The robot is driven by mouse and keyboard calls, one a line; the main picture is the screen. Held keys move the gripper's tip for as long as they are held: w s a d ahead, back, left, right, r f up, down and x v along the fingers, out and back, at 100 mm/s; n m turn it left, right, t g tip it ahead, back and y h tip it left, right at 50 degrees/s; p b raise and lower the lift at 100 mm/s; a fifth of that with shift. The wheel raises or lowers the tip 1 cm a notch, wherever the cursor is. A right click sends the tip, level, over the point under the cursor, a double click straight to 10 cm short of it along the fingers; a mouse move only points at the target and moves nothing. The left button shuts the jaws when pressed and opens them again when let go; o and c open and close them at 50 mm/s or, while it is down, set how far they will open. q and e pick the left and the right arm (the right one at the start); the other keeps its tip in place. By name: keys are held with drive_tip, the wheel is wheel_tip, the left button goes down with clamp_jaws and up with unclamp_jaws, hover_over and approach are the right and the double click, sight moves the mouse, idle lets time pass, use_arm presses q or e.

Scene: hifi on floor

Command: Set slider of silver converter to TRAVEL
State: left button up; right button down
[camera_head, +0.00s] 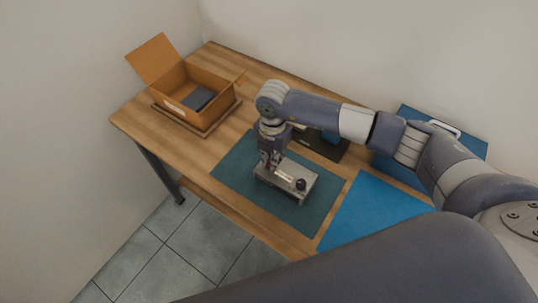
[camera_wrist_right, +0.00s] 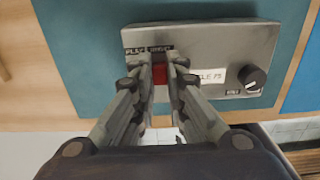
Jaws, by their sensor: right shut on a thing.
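The silver converter (camera_head: 290,178) lies on a dark green mat on the table. In the right wrist view the converter (camera_wrist_right: 215,50) shows its top face, with a black label strip reading roughly "PLA.." and a second unclear word, a white label and a black knob (camera_wrist_right: 252,78). A red slider piece (camera_wrist_right: 160,74) shows between the fingers. My right gripper (camera_head: 270,162) comes down from above onto the converter's left part. Its fingers (camera_wrist_right: 160,78) are shut on the red slider and hide most of its track. My left gripper is not in view.
An open cardboard box (camera_head: 188,95) with a dark item inside stands at the back left. A blue mat (camera_head: 362,212) lies right of the green mat (camera_head: 235,165). A blue case (camera_head: 465,147) and a black object (camera_head: 325,147) stand behind, partly hidden by my arm.

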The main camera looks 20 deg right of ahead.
drive_tip(key=c, duration=1.6)
unclamp_jaws()
drive_tip(key=shift+r, duration=0.1)
wheel_tip(320, 180, up, 12)
